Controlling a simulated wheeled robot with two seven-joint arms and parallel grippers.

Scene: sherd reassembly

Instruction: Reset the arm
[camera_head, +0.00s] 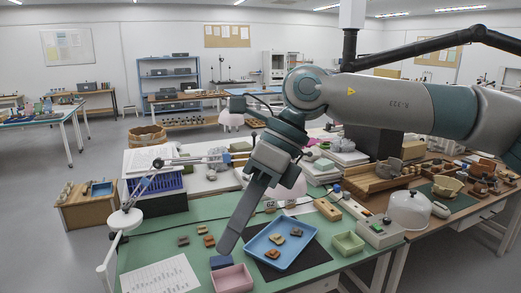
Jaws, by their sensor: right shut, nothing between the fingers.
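My right arm reaches in from the right across the upper middle. Its gripper (229,246) points down and left, fingers shut and empty, with its tips just left of the blue tray and above a small dark blue block (221,262). The blue tray (259,261) lies on a black mat and holds several small brown and tan sherds (278,239). A few more sherds (209,241) lie on the green table mat (150,246) left of the gripper. My left gripper is not in view.
A pink tray (231,279) is at the front, and a green tray (347,243) is right of the black mat. A white lamp arm (125,219) stands at left near a printed sheet (160,277). A white dome (408,210) and crowded wooden trays fill the right.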

